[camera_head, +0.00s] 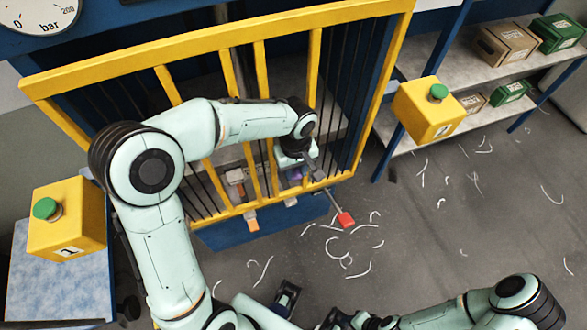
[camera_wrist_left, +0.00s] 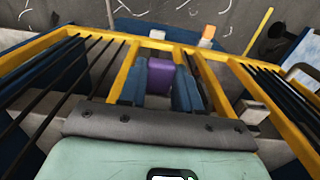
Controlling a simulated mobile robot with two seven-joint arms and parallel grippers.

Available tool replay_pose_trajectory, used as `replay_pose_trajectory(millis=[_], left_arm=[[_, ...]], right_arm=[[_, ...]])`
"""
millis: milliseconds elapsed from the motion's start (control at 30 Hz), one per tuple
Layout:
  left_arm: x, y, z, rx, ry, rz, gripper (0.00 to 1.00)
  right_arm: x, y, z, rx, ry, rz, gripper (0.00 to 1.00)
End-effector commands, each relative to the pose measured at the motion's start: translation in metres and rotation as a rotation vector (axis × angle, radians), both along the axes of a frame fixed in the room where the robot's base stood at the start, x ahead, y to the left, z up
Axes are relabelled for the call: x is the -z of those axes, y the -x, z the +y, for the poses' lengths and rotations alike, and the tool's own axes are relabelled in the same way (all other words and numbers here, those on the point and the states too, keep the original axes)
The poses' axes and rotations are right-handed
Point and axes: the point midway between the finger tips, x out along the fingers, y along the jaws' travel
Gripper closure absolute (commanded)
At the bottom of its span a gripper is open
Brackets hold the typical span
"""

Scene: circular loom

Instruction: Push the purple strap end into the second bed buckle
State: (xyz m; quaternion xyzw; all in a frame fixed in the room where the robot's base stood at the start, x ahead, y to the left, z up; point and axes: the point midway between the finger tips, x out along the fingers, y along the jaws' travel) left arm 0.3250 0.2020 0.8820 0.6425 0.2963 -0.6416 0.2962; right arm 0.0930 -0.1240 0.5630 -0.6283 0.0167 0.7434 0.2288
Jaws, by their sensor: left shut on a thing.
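My left gripper (camera_head: 294,172) reaches between the yellow bars from above, and its jaws are largely hidden by the wrist in the head view. In the left wrist view its two dark blue fingers (camera_wrist_left: 162,88) are shut on the purple strap end (camera_wrist_left: 160,74). The purple also shows as a small patch in the head view (camera_head: 293,176). A pale grey block (camera_head: 291,202), perhaps a buckle, sits low at the frame beyond the fingers; it also shows in the left wrist view (camera_wrist_left: 188,32). I cannot tell whether the strap end touches it. My right arm lies low at the right; its jaws are unclear.
Yellow bars (camera_head: 258,72) stand close on both sides of my left wrist. An orange-tipped piece (camera_head: 252,222) and a red-tipped lever (camera_head: 345,219) stick out at the lower rail. Yellow boxes with green buttons flank the frame. White scraps litter the open floor at right.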

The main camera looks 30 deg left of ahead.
Motion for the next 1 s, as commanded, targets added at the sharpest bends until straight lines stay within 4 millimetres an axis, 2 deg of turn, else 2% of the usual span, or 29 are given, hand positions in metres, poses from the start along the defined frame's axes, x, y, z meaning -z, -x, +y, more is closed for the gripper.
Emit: replay_pose_trajectory(millis=[567,1000], left_arm=[[0.0,0.01,-0.013,0.002,0.002,0.001,1.0],[-0.002,0.034,-0.039,0.001,0.001,0.002,1.0]], right_arm=[[0.009,0.003,0.0,0.0,0.0,0.003,0.57],[0.023,0.007,0.0,0.0,0.0,0.009,0.57]])
